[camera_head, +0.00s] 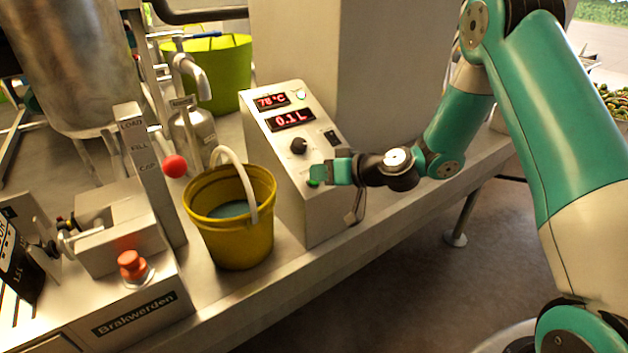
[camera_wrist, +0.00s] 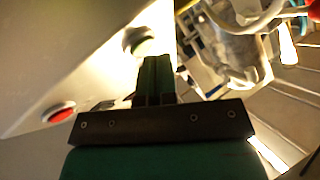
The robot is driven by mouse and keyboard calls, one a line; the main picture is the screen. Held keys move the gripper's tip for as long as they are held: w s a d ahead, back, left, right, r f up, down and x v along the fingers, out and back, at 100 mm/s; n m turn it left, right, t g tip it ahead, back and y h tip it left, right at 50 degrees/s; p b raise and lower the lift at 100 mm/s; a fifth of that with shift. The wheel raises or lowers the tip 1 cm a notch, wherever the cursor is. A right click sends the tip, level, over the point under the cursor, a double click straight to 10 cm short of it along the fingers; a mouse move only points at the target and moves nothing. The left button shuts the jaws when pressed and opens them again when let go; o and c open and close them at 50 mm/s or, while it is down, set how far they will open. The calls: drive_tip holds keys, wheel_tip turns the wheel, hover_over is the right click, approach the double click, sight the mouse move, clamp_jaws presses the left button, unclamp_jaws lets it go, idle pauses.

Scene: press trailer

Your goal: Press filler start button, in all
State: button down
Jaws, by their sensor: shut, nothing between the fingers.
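The filler control box (camera_head: 277,155) is pale metal with a sloping face. It carries two red displays reading 78 °C and 0.1 L, a black knob (camera_head: 298,146) and a black switch (camera_head: 331,137). A green button (camera_head: 313,183) shows low on the face, partly hidden by my gripper (camera_head: 315,173). My gripper is shut and empty, its tips close to that button; I cannot tell if they touch. In the wrist view the shut fingers (camera_wrist: 154,72) point toward a pale round part (camera_wrist: 147,42) on the face. A red button (camera_wrist: 60,113) lies to their left.
A yellow bucket (camera_head: 237,235) with liquid stands left of the box. Further left are a red ball knob (camera_head: 175,166), a red push button (camera_head: 132,264) and a metal tank (camera_head: 75,60). A green tub (camera_head: 215,75) is behind. Floor is open at the front right.

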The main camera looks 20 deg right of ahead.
drive_tip(key=shift+s+d+r, duration=0.1)
drive_tip(key=shift+s+r, duration=0.1)
drive_tip(key=shift+r, duration=0.25)
drive_tip(key=shift+s+d+r+p, duration=0.1)
drive_tip(key=shift+s+r+p, duration=0.25)
drive_tip(key=shift+r, duration=0.4)
drive_tip(key=shift+s+d+r+p, duration=0.2)
drive_tip(key=shift+s+r, duration=0.2)
drive_tip(key=shift+r, duration=0.3)
drive_tip(key=shift+s+d+r+p, duration=0.1)
drive_tip(key=shift+s+r+p, duration=0.25)
drive_tip(key=shift+r, duration=0.4)
drive_tip(key=shift+a, duration=0.1)
drive_tip(key=s+a+r+n+g, duration=0.2)
drive_tip(key=s+a+r+g, duration=0.25)
drive_tip(key=s, duration=0.25)
drive_tip(key=s+a+r+n+g, duration=0.25)
drive_tip(key=s+a+r, duration=0.2)
drive_tip(key=s, duration=0.35)
drive_tip(key=s+d+r+g+h, duration=0.1)
drive_tip(key=s+d+h, duration=0.1)
drive_tip(key=s, duration=0.5)
drive_tip(key=s+d+r+g+h+p, duration=0.1)
drive_tip(key=s+r+g+h, duration=0.1)
drive_tip(key=s, duration=0.6)
drive_tip(key=shift+s+d+r+m+h+p, duration=0.15)
drive_tip(key=shift+d+m+h+p, duration=0.2)
drive_tip(key=shift+h, duration=0.45)
